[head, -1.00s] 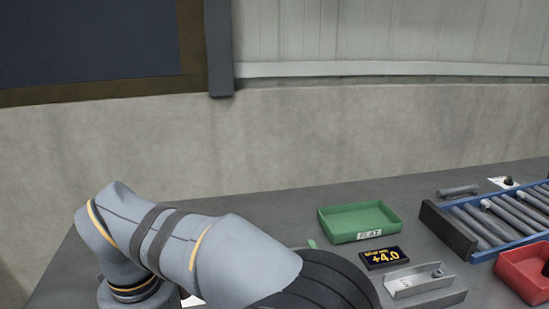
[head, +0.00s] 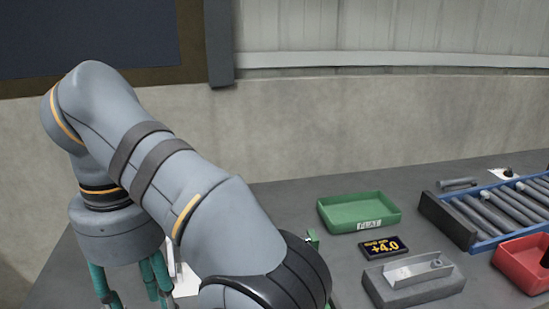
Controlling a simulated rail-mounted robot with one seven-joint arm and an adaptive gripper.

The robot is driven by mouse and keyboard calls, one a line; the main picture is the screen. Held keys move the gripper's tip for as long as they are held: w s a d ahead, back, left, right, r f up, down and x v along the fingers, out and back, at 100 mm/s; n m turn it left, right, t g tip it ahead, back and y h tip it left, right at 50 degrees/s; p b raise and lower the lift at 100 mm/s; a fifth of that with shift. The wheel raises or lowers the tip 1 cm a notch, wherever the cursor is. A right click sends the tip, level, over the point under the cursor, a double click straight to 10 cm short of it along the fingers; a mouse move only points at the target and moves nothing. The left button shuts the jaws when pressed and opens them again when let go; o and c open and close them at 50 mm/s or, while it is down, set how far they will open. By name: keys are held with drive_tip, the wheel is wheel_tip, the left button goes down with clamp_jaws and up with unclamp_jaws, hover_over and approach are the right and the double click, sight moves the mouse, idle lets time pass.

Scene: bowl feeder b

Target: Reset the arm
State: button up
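My arm fills the left and lower middle of the head view, with its elbow raised. My gripper (head: 130,284) hangs below the wrist at the lower left, over the table. Its teal finger linkages show, but the fingertips are cut off by the bottom edge. I cannot see whether it is open or shut, or whether it holds anything.
A green tray labelled FLAT (head: 360,211) stands right of my arm. Beside it are a small display reading +4.0 (head: 384,247), a grey fixture block (head: 414,282), a red bin (head: 525,262) and a blue-railed roller rack (head: 489,240). A white item behind my gripper is partly hidden.

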wheel_tip(320, 180, down, 12)
drive_tip(key=shift+d+f, duration=0.1)
drive_tip(key=shift+r+n+p, duration=0.25)
drive_tip(key=shift+n+p, duration=0.3)
drive_tip(key=shift+n, duration=0.05)
drive_tip(key=n+p, duration=0.2)
drive_tip(key=n, duration=0.4)
drive_tip(key=shift+n+p, duration=0.3)
drive_tip(key=shift+n, duration=0.1)
drive_tip(key=n+p, duration=0.1)
drive_tip(key=n, duration=0.3)
drive_tip(key=shift+p, duration=0.3)
drive_tip(key=n+p, duration=0.1)
drive_tip(key=n, duration=0.3)
drive_tip(key=shift+f, duration=0.2)
